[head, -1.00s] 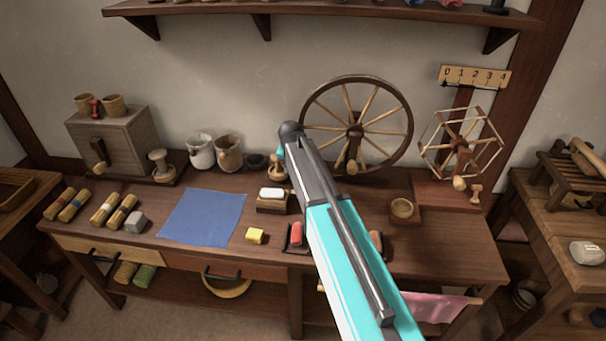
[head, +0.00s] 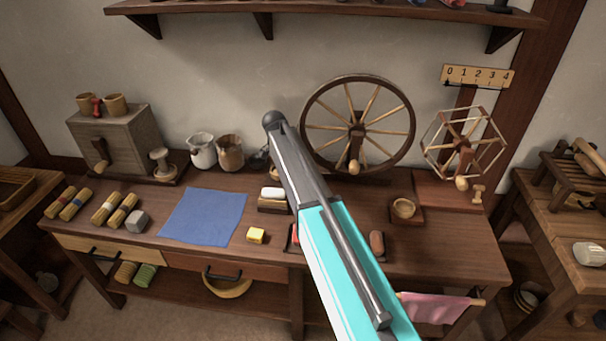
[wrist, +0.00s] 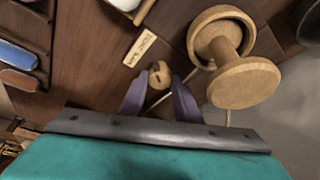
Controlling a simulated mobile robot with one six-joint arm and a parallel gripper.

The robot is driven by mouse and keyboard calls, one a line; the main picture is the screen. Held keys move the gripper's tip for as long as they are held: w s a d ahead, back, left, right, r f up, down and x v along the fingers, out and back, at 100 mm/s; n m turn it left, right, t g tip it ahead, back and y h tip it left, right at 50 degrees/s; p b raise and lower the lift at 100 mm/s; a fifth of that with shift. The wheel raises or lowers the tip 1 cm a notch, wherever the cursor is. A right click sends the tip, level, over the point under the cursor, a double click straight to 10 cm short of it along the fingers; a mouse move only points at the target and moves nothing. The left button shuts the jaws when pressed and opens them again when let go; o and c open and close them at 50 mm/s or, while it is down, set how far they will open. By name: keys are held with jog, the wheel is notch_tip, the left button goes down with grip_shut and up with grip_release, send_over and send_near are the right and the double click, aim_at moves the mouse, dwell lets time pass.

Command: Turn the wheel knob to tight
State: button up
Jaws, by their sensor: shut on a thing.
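In the wrist view a small round wooden knob (wrist: 159,76) with a dark mark on its face sits between the two purple-grey fingers of my gripper (wrist: 160,84), which is shut on it. A small cream label plate (wrist: 139,48) lies beside the knob, its lettering too blurred to read. In the head view my arm hides both the gripper and the knob. The large spoked spinning wheel (head: 408,104) stands at the back of the table, right of my arm.
A large wooden spool-shaped piece (wrist: 245,82) stands close to the right of my gripper. A shelf (head: 330,12) overhangs the back.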

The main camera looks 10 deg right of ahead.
jog(key=shift+m, duration=0.7)
jog(key=shift+g, duration=0.3)
jog(key=o, duration=1)
jog(key=shift+r, duration=0.1)
jog(key=b+v, duration=0.1)
jog(key=v, duration=1.2)
jog(key=shift+a+r, duration=0.1)
jog(key=shift+r, duration=0.15)
jog(key=shift+r, duration=0.1)
